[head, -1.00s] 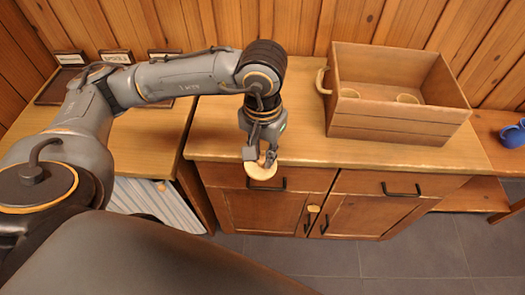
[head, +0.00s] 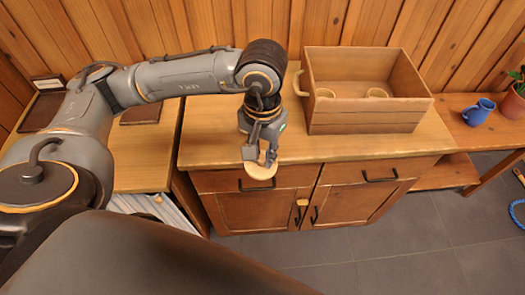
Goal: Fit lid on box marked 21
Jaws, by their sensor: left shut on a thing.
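My left gripper (head: 262,160) is shut on a round, pale wooden lid (head: 261,171). It holds the lid by its upper side, in front of the cabinet's front edge in the picture. I cannot read a mark 21 on anything in the head view. My right gripper is not in view.
The open wooden crate (head: 368,116) stands on the cabinet top (head: 215,140), right of my left gripper. A blue mug (head: 478,112) and a potted plant (head: 514,100) are on a lower bench at right. Dark trays lie at far left.

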